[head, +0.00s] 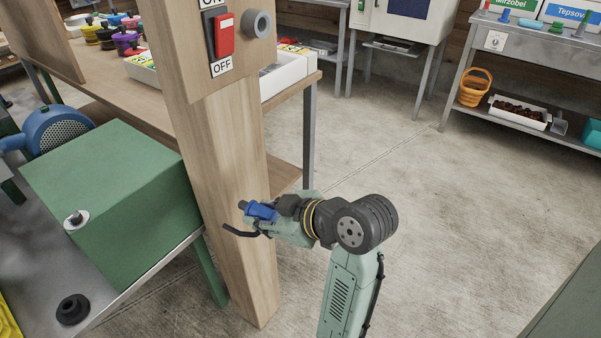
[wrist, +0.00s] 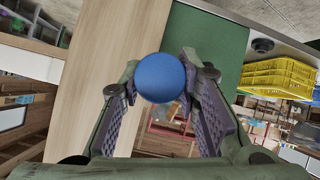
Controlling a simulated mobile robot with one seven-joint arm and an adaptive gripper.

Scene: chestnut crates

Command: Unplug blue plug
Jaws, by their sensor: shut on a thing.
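The blue plug (head: 262,210) is in my gripper (head: 268,216), in front of the lower part of the wooden post in the head view. A dark tip shows at its left end, and a dark curved piece sticks out below it. In the wrist view the plug shows as a round blue end (wrist: 160,77) between the two fingers of my gripper (wrist: 163,92), which is shut on it. I cannot tell from the frames whether the plug touches the post. A grey round socket (head: 258,24) sits high on the post, well above my gripper, with nothing in it.
The wooden post (head: 235,150) carries a red ON/OFF switch (head: 223,34). A green box (head: 110,190) stands on a metal table to the left, with a black round piece (head: 72,309) near it. A workbench stands behind the post. The concrete floor to the right is clear.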

